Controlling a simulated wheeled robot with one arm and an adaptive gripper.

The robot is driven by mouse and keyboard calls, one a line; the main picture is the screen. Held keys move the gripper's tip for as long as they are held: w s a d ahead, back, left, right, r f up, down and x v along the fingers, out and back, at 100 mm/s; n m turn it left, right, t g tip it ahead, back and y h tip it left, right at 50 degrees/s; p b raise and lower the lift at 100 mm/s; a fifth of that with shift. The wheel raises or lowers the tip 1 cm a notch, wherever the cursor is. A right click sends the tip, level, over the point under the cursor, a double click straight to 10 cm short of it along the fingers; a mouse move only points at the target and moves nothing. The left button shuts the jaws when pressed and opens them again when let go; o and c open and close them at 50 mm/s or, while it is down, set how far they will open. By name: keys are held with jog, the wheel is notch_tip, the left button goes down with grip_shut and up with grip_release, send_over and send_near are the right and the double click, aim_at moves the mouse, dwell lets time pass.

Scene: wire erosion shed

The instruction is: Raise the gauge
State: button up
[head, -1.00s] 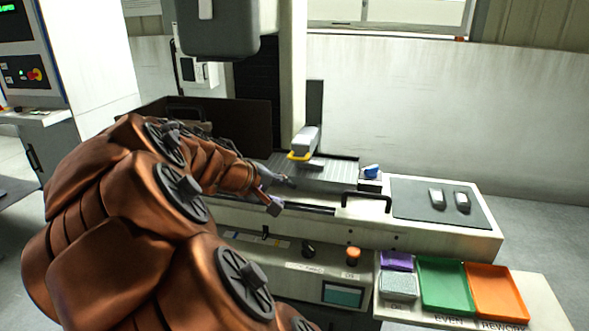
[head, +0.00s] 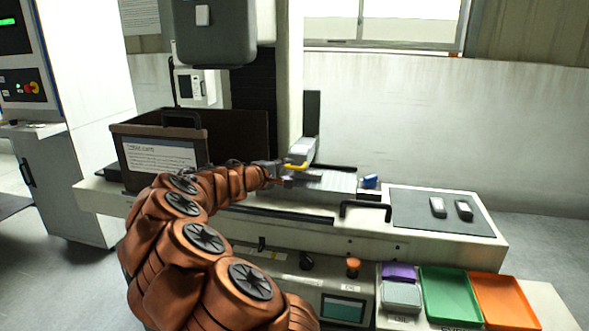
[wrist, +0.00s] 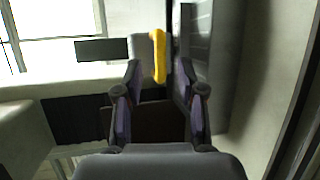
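The gauge appears to be the small grey block (head: 304,152) with a yellow bar (head: 295,167) at its lower edge, in front of the machine's pale column. In the wrist view the yellow bar (wrist: 158,56) stands upright in the picture, at the gap between the fingertips and nearer the right one. My gripper (wrist: 157,70) is open, with a finger on each side of that gap. In the head view my gripper (head: 282,181) is just left of and below the yellow bar. I cannot tell whether a finger touches it.
A brown bin (head: 207,130) with a paper label stands left of the column. A ribbed plate (head: 335,182) and a blue item (head: 370,181) lie to the right. A dark mat (head: 420,213), a black handle (head: 365,206), a green tray (head: 450,295) and an orange tray (head: 505,300) are further right.

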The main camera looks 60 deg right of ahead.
aim_at(293, 168)
jog(key=shift+x, duration=2.3)
jog(key=shift+c, duration=0.2)
grip_shut()
